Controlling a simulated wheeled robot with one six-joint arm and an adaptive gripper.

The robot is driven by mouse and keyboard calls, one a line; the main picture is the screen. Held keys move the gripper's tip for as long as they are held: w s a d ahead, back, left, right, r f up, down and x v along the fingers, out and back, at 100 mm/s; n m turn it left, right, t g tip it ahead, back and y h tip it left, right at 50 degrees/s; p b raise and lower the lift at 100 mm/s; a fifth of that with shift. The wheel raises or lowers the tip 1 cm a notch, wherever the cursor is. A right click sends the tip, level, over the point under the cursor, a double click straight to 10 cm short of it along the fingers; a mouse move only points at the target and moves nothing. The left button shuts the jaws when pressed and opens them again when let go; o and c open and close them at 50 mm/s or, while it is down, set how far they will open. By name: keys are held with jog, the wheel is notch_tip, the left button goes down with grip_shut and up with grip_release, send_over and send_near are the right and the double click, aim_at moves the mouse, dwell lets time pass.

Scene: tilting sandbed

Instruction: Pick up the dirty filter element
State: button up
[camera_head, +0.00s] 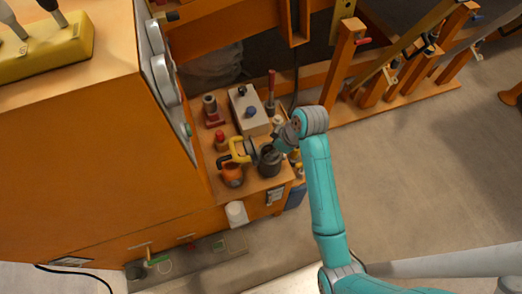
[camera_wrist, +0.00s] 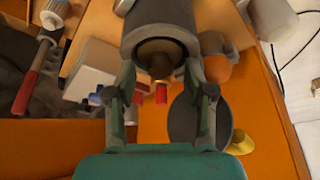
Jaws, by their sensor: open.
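A dark grey, open-ended cylinder (camera_wrist: 162,22) lies just beyond my gripper's fingertips in the wrist view; its dark opening faces the camera. It looks like the dark grey canister (camera_head: 270,162) on the orange bench in the head view. I cannot tell for sure whether this is the dirty filter element. My gripper (camera_wrist: 160,78) is open, one finger on each side of the cylinder's near end. I cannot tell whether the fingers touch it. In the head view, my gripper is partly hidden by the wrist at the bench.
On the bench stand a pale box (camera_head: 249,108), an orange pot (camera_head: 232,176), a yellow clamp-like item (camera_head: 237,150) and a red-based part (camera_head: 212,110). A tall orange cabinet (camera_head: 75,150) stands to the left. Open floor (camera_head: 430,165) lies to the right.

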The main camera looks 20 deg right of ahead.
jog(key=shift+w+a+f, duration=0.1)
jog(key=shift+f, duration=0.45)
grip_shut()
